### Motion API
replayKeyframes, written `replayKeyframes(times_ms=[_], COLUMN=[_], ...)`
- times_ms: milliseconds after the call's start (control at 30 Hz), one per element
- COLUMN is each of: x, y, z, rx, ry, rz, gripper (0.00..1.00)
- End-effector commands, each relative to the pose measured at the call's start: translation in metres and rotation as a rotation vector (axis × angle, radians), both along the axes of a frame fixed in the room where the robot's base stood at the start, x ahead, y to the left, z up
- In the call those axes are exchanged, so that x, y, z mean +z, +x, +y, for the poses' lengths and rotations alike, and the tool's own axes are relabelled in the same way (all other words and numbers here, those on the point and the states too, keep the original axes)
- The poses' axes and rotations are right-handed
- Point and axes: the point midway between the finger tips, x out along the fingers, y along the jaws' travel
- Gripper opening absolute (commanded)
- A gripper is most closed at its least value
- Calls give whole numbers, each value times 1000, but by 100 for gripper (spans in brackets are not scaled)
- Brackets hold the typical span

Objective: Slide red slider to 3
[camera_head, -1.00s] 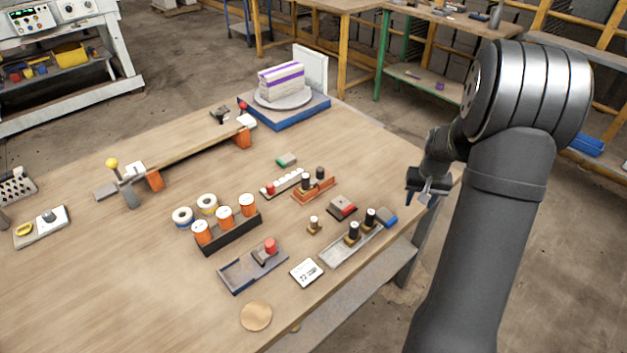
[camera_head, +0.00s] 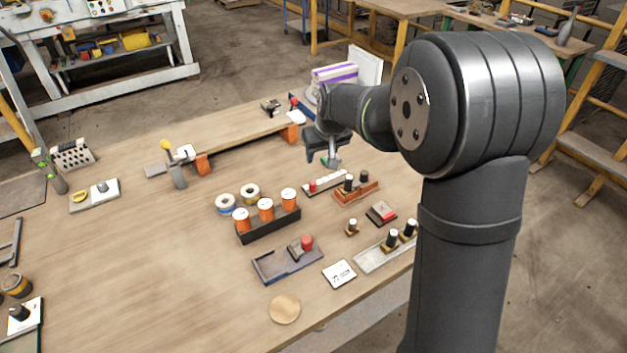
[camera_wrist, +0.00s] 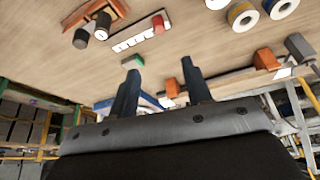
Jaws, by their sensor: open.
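A small red knob (camera_head: 313,187) stands at the left end of a white segmented strip (camera_head: 335,177); its digits are too small to read. The red knob (camera_wrist: 158,24) and strip (camera_wrist: 130,40) also show in the wrist view. Another red knob (camera_head: 307,243) sits on a dark grey tray (camera_head: 283,265) nearer the front; I cannot tell for certain which is the red slider. My gripper (camera_head: 325,155) hangs above the table behind the strip. Its two fingers (camera_wrist: 161,88) are apart and empty in the wrist view, touching nothing I can see.
An orange holder (camera_head: 355,195) with black cylinders stands beside the strip. A green block (camera_wrist: 135,62) lies near it. A black rack (camera_head: 270,226) of orange containers is front left. A raised wooden beam (camera_head: 240,135) and the purple-striped block (camera_head: 335,73) are behind.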

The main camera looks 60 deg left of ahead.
Motion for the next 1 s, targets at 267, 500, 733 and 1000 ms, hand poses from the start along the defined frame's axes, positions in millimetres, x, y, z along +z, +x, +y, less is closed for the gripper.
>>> replayKeyframes(times_ms=[267, 500, 733, 1000], x=[-50, -93, -129, -149], y=[4, 8, 11, 13], z=[19, 36, 51, 60], rx=[-1, -1, -1, -2], ry=[-4, -3, -3, 0], rz=[1, 1, 1, 0], gripper=[45, 45, 45, 45])
